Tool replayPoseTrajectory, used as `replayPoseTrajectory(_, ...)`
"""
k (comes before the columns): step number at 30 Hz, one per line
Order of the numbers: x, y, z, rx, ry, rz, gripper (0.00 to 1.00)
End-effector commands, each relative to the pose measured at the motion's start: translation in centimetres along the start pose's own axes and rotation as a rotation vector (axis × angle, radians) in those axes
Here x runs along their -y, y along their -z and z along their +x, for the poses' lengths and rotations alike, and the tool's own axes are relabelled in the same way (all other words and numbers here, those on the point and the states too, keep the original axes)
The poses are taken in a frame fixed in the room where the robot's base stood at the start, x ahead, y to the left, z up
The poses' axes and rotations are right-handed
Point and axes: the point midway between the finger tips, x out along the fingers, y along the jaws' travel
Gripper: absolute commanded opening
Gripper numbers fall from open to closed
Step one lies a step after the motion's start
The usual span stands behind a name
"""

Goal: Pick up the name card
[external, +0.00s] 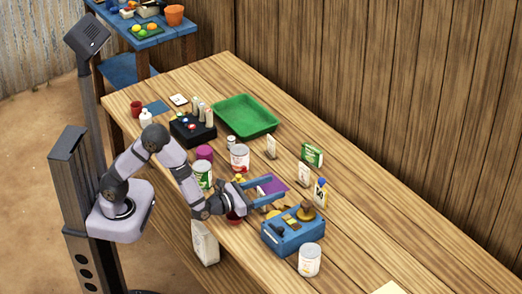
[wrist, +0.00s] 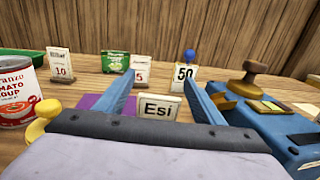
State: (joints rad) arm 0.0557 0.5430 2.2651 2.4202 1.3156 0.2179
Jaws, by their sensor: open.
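The name card is a small white stand-up card reading "Esi" (wrist: 158,107). In the wrist view it stands upright between my two blue fingers, facing the camera. I cannot make it out in the external view, where my gripper covers that spot. My gripper (external: 268,190) is low over the table's near side, fingers pointing right. In the wrist view my gripper (wrist: 158,82) is open, with one finger on each side of the card and gaps visible; I see no contact.
A blue box (external: 285,236) with a brown-handled stamp (external: 306,212) is close on the right. A tomato soup can (wrist: 14,92) and a yellow knobbed piece (wrist: 42,118) are left.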

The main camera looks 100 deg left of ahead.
Motion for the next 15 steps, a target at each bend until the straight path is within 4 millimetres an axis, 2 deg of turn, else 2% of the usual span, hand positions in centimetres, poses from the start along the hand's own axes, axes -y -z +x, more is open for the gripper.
replayPoseTrajectory(3, -0.03, -0.03, 0.66, 0.001, 0.000, 0.001, 0.62)
replayPoseTrajectory(10, 0.01, 0.00, 0.73, 0.001, 0.001, 0.000, 0.62)
replayPoseTrajectory(15, 0.00, -0.01, 0.71, 0.001, 0.001, 0.000, 0.22)
